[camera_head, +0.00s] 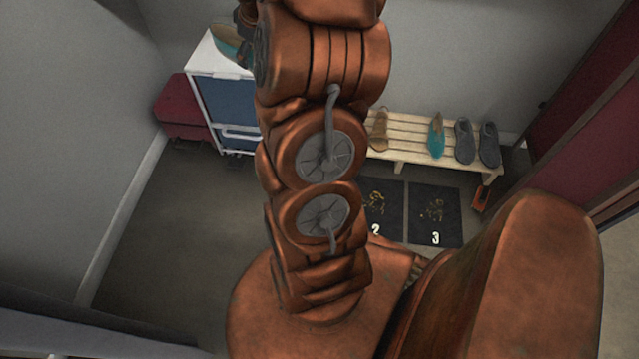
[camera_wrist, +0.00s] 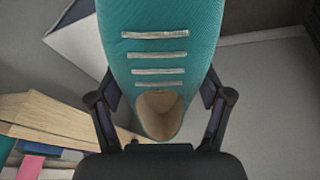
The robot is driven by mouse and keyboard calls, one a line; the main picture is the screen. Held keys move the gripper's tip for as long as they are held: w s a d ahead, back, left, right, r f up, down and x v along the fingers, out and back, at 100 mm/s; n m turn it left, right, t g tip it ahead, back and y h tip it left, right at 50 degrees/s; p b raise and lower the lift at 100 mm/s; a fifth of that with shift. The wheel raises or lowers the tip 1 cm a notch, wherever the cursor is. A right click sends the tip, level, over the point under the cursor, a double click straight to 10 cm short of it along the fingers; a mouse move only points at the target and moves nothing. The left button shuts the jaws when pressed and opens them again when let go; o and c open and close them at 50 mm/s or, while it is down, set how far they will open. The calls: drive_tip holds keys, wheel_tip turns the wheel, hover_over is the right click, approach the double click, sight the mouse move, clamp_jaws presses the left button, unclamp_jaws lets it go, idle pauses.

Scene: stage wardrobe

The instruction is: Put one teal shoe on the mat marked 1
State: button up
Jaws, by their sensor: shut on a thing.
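My gripper (camera_wrist: 160,108) is shut on a teal shoe (camera_wrist: 158,62) in the wrist view, a finger on each side of it. The shoe's tan opening faces the gripper's palm. Another teal shoe (camera_head: 437,140) stands on the wooden bench. Dark mats marked 2 (camera_head: 391,215) and 3 (camera_head: 434,210) lie on the floor. No mat marked 1 is visible; my arm blocks the area left of mat 2.
The white and blue cabinet (camera_head: 226,98) stands beside a dark red seat (camera_head: 180,108). The slatted bench (camera_head: 407,143) also holds a tan shoe (camera_head: 378,130) and dark grey shoes (camera_head: 465,141). The floor at left is clear.

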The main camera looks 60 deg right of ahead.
drive_tip(key=w+d+f+m+b, duration=0.1)
drive_tip(key=w+f+m+b, duration=0.15)
drive_tip(key=f, duration=0.55)
drive_tip(key=w+d+f+m+g+b, duration=0.1)
drive_tip(key=f+b, duration=0.2)
drive_tip(key=f, duration=0.6)
drive_tip(key=w+d+f+m+b, duration=0.2)
drive_tip(key=f, duration=0.6)
drive_tip(key=s+d+f+m+b, duration=0.2)
drive_tip(key=f+b, duration=0.4)
drive_tip(key=f, duration=1.1)
drive_tip(key=s+d+f+m+g+b, duration=0.1)
drive_tip(key=s+f+m+b, duration=0.3)
drive_tip(key=f, duration=1.4)
drive_tip(key=s+d+f+m+g+b, duration=0.1)
drive_tip(key=s+d+f+m+b, duration=0.2)
drive_tip(key=f, duration=1.4)
drive_tip(key=shift+s+f+h+b, duration=0.15)
drive_tip(key=shift+s+h+b, duration=0.15)
drive_tip(key=shift+s+b, duration=1.6)
drive_tip(key=shift+w+a+b+x, duration=0.15)
drive_tip(key=shift+b+x, duration=0.45)
drive_tip(key=shift+x, duration=0.2)
drive_tip(key=shift+w+a+b+x, duration=0.1)
drive_tip(key=shift+w+b+x, duration=0.05)
drive_tip(key=shift+b+x, duration=0.55)
drive_tip(key=shift+w+a+b+x, duration=0.15)
drive_tip(key=shift+b+x, duration=0.35)
drive_tip(key=shift+x, duration=0.4)
drive_tip(key=shift+f, duration=0.1)
